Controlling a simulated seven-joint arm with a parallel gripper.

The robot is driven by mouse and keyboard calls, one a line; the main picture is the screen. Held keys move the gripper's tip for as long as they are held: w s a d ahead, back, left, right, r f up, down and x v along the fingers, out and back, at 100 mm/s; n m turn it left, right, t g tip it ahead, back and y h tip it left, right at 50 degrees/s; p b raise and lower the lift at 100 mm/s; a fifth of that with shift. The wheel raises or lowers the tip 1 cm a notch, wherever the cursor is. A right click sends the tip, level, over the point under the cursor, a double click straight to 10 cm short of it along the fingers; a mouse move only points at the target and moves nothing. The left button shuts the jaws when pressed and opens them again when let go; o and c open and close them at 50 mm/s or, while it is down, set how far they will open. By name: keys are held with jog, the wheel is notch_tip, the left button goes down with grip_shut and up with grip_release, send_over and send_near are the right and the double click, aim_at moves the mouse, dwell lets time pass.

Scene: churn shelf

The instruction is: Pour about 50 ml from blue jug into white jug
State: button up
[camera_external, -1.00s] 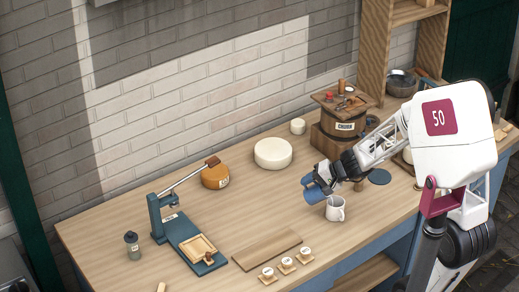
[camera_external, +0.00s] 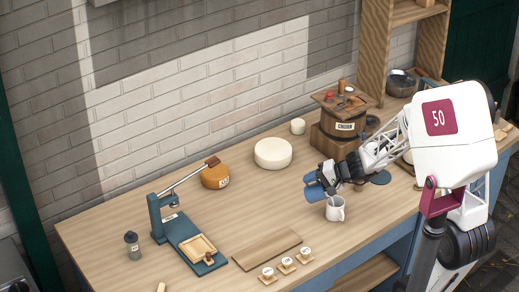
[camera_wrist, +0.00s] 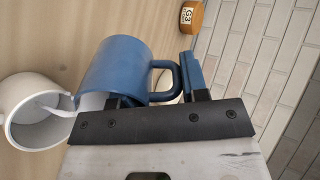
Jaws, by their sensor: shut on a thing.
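The blue jug (camera_external: 313,190) is held tilted in the air, just above and to the left of the white jug (camera_external: 335,210). My gripper (camera_external: 327,180) is shut on the blue jug's handle. In the wrist view the blue jug (camera_wrist: 120,70) is large, with its handle between the fingers of my gripper (camera_wrist: 163,90). The white jug (camera_wrist: 25,125) is at the left, its opening partly visible. A pale streak runs from the blue jug's lip into the white jug and looks like liquid. The level in either jug cannot be read.
A wooden board (camera_external: 267,249) and several small labelled pieces (camera_external: 287,265) lie in front on the table. A press (camera_external: 185,240) stands at left. An orange cheese (camera_external: 215,177), a white wheel (camera_external: 273,153) and a wooden churn (camera_external: 343,122) are behind.

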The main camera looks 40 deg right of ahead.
aim_at(309, 186)
jog(key=shift+s+d+r+t+y, duration=0.25)
jog(key=shift+r+t+y, duration=0.1)
jog(key=shift+t+y, duration=0.15)
dwell(0.5)
jog(key=shift+w+a+f+g+h, duration=0.45)
jog(key=shift+f+g+h, duration=0.15)
jog(key=shift+g+h, duration=0.2)
jog(key=shift+w+a+f+g+h, duration=0.15)
jog(key=shift+f+g+h, duration=0.25)
jog(key=shift+g+h, duration=0.05)
jog(key=shift+w+a+f+g+h, duration=0.1)
jog(key=shift+f+g+h, duration=0.25)
jog(key=shift+g+h, duration=0.1)
jog(key=shift+w+a+f, duration=0.15)
jog(key=shift+w+a+f+g+h, duration=0.1)
jog(key=shift+f+g+h, duration=0.1)
jog(key=shift+g+h, duration=0.1)
jog(key=shift+w+a+f+g+h, duration=1.3)
jog(key=shift+w+a+h, duration=0.05)
jog(key=shift+a+h, duration=0.05)
jog(key=shift+w+a+f+g+h, duration=1)
jog(key=shift+f+g+h, duration=0.15)
jog(key=shift+g+h, duration=0.15)
